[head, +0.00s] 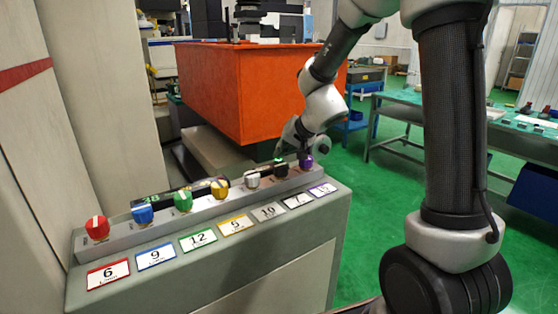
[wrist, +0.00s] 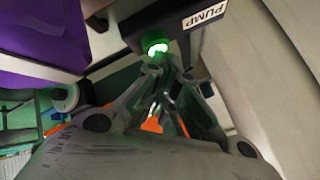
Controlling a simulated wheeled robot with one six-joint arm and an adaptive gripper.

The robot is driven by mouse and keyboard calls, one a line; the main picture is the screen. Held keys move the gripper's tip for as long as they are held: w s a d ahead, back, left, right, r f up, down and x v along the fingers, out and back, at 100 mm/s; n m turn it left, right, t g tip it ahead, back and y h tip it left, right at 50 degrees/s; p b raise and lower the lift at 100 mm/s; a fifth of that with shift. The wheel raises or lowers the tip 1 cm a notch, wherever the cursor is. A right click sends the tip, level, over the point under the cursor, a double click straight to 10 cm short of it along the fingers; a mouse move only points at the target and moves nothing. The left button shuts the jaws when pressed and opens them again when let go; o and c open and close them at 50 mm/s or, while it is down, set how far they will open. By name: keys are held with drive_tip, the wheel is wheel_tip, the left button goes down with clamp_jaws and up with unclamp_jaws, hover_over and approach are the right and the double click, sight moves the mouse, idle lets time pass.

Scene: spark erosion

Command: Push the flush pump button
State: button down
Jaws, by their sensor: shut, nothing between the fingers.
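The pump button (wrist: 155,46) glows green on a dark housing, beside a white label (wrist: 206,13) reading PUMP, at the top of the wrist view. My gripper (wrist: 167,64) is shut and empty. Its fingertips are right at the button in that view; I cannot tell whether they touch it. In the head view my gripper (head: 284,152) is low over the right part of the console, with a small green glow by its tips. The button itself is mostly hidden there.
The grey console (head: 270,285) carries a row of knobs, including red (head: 97,228), blue (head: 142,213), green (head: 183,200), yellow (head: 219,188) and purple (head: 306,162), with number cards in front. A large orange tank (head: 235,90) stands behind.

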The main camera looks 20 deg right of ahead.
drive_tip(key=shift+r, duration=0.5)
wheel_tip(320, 180, up, 6)
idle(0.5)
drive_tip(key=shift+s+r, duration=0.1)
drive_tip(key=n+g, duration=0.2)
drive_tip(key=n, duration=0.1)
approach(281, 160)
drive_tip(key=s+d+r, duration=0.2)
drive_tip(key=s+r, duration=0.5)
drive_tip(key=s, duration=0.1)
drive_tip(key=s+d+g+h, duration=0.1)
drive_tip(key=s+d, duration=0.3)
drive_tip(key=s, duration=0.6)
drive_tip(key=s+d+f+n+g+h, duration=0.1)
drive_tip(key=s+d, duration=0.4)
drive_tip(key=s, duration=0.5)
drive_tip(key=shift+s+f+h, duration=0.2)
drive_tip(key=shift+s+h, duration=0.15)
drive_tip(key=shift+h, duration=0.55)
